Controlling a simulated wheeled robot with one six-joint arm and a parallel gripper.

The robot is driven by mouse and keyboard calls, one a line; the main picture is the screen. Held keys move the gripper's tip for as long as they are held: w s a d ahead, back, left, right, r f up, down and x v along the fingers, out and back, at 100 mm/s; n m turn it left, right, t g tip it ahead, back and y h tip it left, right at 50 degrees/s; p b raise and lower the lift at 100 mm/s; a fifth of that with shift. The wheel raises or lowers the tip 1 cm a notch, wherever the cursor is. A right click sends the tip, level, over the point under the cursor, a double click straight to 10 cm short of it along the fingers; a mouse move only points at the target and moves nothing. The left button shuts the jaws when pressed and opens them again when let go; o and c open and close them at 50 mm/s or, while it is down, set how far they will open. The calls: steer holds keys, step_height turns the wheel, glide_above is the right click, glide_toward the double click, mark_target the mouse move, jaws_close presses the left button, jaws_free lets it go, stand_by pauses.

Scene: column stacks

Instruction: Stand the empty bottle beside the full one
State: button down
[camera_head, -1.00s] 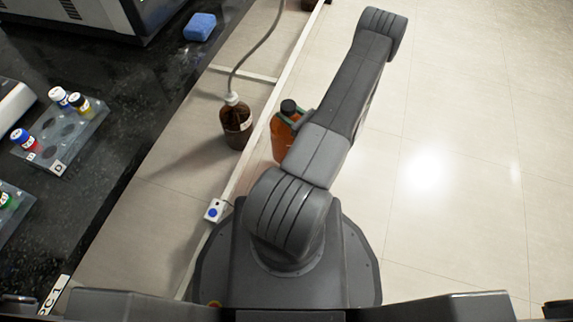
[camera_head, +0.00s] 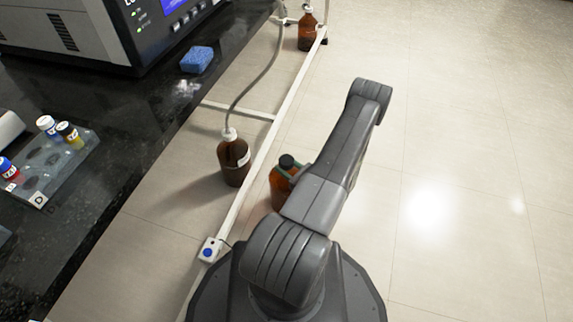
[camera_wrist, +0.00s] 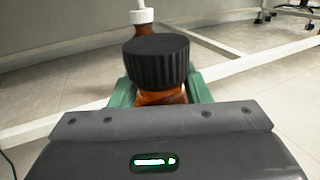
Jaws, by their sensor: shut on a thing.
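My gripper (camera_wrist: 158,95) has green fingers shut on an amber bottle (camera_head: 281,190) with a black cap. In the wrist view the ribbed cap (camera_wrist: 156,60) fills the middle and hides most of the bottle. The held bottle looks upright, just right of a white rail. A darker brown bottle (camera_head: 235,165) with a white cap and a grey tube stands left of the rail; its cap shows behind in the wrist view (camera_wrist: 142,16). Another amber bottle (camera_head: 308,38) stands far back with a tube in it. Fill levels are hard to tell.
The white rail (camera_head: 262,165) runs between the held bottle and the brown one. A small box with a blue button (camera_head: 208,250) sits at its near end. The dark bench (camera_head: 120,110) with a sponge (camera_head: 197,60) is on the left. The tiled floor on the right is clear.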

steer(key=shift+f, duration=0.1)
steer(key=c, duration=0.8)
jaws_free()
steer(key=shift+o, duration=0.2)
steer(key=shift+s+d+r, duration=0.1)
steer(key=shift+d+r, duration=0.05)
steer(key=shift+r, duration=0.05)
steer(key=p+v, duration=0.2)
steer(key=v, duration=0.9)
steer(key=shift+s+d, duration=0.2)
steer(key=shift+s, duration=0.05)
